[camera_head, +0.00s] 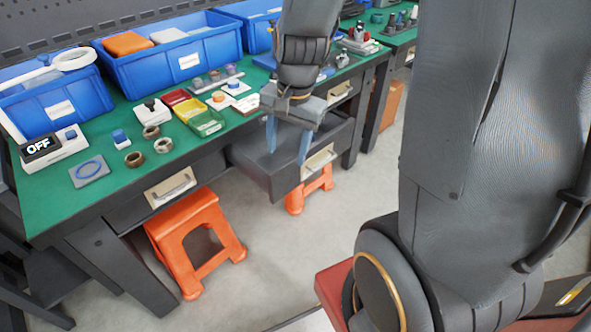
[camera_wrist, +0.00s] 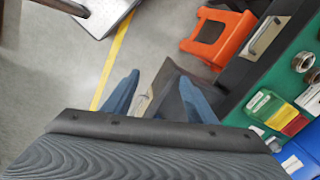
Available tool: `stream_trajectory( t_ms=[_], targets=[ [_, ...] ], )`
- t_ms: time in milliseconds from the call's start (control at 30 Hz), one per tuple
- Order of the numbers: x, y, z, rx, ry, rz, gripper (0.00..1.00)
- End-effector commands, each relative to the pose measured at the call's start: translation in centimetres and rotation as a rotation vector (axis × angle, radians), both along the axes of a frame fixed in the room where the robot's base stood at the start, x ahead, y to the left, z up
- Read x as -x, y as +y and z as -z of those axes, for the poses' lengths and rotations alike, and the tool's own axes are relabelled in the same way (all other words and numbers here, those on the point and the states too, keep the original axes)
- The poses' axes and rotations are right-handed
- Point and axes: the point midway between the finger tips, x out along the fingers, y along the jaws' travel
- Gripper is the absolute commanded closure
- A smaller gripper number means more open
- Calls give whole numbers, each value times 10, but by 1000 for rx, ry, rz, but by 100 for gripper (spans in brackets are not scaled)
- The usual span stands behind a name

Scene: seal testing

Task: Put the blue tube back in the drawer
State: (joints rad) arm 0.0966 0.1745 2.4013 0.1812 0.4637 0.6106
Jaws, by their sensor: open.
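My gripper (camera_head: 287,150) is open, with its two blue fingers pointing down over the pulled-out grey drawer (camera_head: 266,180). In the wrist view, the fingers (camera_wrist: 158,92) are spread apart with nothing seen between them, and part of the drawer (camera_wrist: 172,82) shows behind them. The fingers and the drawer's walls hide part of its inside. I cannot make out a blue tube for certain. A blue ring (camera_head: 89,168) lies on a grey plate at the left of the green table, and a small blue-topped block (camera_head: 120,136) stands to its right.
The green table (camera_head: 50,205) carries blue bins (camera_head: 170,62), red, yellow and green trays (camera_head: 207,124), several metal rings (camera_head: 163,145) and a box reading OFF (camera_head: 42,146). A shut drawer (camera_head: 170,187) is to the left. Orange stools (camera_head: 190,222) stand below.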

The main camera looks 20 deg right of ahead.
Motion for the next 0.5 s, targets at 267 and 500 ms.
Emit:
stream_trajectory(
  t_ms=[267,500],
  targets=[
    [77,20,-12,104,52,-725,48],
    [91,20,-13,120,65,-867,48]
  ],
)
